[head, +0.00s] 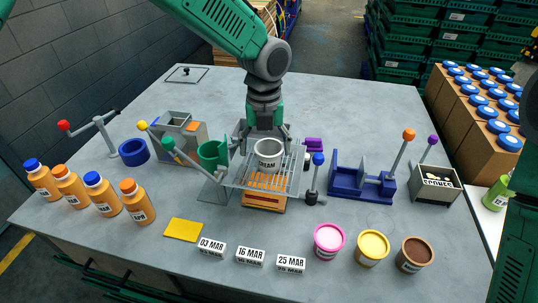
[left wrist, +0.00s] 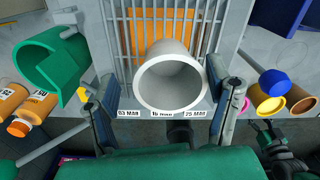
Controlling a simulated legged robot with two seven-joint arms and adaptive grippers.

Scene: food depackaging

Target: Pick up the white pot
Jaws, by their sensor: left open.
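The white pot (head: 268,158), labelled "CREAM", stands on a wire rack (head: 243,178) near the middle of the table. In the left wrist view the pot (left wrist: 172,80) shows its round open mouth. My left gripper (head: 264,136) points down just above and behind the pot in the head view. In the left wrist view its open fingers (left wrist: 160,108) lie on either side of the pot, with gaps visible. Nothing is held. A dark gripper, seemingly my right one (left wrist: 281,145), shows at lower right in the left wrist view; its jaw state is unclear.
A green holder (head: 208,154) stands close left of the pot, and a blue-knobbed lever (head: 318,160) close right. A blue fixture (head: 361,184) stands further right. Orange bottles (head: 108,200), date blocks (head: 250,256) and coloured tubs (head: 328,241) line the front. The table's back is mostly clear.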

